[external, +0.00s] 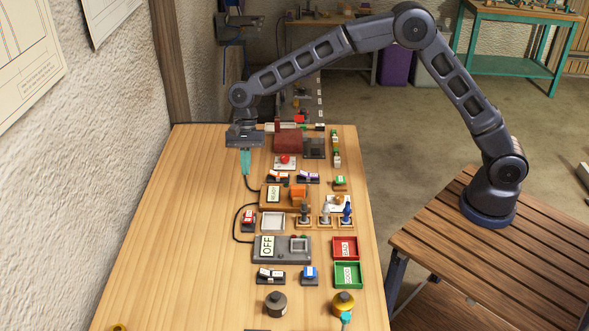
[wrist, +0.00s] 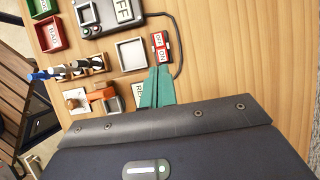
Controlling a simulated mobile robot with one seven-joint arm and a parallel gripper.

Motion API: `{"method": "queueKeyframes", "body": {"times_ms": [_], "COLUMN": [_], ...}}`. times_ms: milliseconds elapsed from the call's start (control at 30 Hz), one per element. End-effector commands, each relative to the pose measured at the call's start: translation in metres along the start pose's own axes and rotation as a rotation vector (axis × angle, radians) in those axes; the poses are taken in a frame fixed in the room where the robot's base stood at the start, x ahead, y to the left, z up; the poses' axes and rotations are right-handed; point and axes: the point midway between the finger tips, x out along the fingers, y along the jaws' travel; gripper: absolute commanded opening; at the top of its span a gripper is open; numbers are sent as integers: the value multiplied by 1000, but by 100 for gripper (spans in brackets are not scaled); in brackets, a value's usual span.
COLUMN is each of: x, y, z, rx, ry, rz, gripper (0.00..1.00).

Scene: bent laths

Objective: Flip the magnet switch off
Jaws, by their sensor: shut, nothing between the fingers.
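A small red switch (external: 249,218) with white labels lies on the table, left of a white square tray (external: 272,222). It looks like the magnet switch. In the wrist view the red switch (wrist: 160,46) shows what look like OFF and ON labels, and a dark cable runs beside it. My gripper (external: 245,174) points down with its teal fingers shut and empty, farther back along the table than the switch. In the wrist view the fingertips (wrist: 158,70) appear just below the switch's near end. I cannot tell their exact height above the table.
A grey box (external: 290,250) with a large OFF sign stands in front of the switch. An orange block on a READY-labelled stand (external: 273,194) is close to my fingers. Red (external: 345,247) and green (external: 348,274) trays lie right. The table's left side is clear.

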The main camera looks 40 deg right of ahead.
Motion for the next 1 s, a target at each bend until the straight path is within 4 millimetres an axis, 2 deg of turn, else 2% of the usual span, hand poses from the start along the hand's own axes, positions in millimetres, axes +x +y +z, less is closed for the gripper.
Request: {"method": "queueKeyframes", "body": {"times_ms": [267,433,1000], "x": [1,13,109], "y": [0,0,0], "z": [0,0,0], "rx": [0,0,-1], "ry": [1,1,1], "rz": [0,1,3], "gripper": [0,0,0]}}
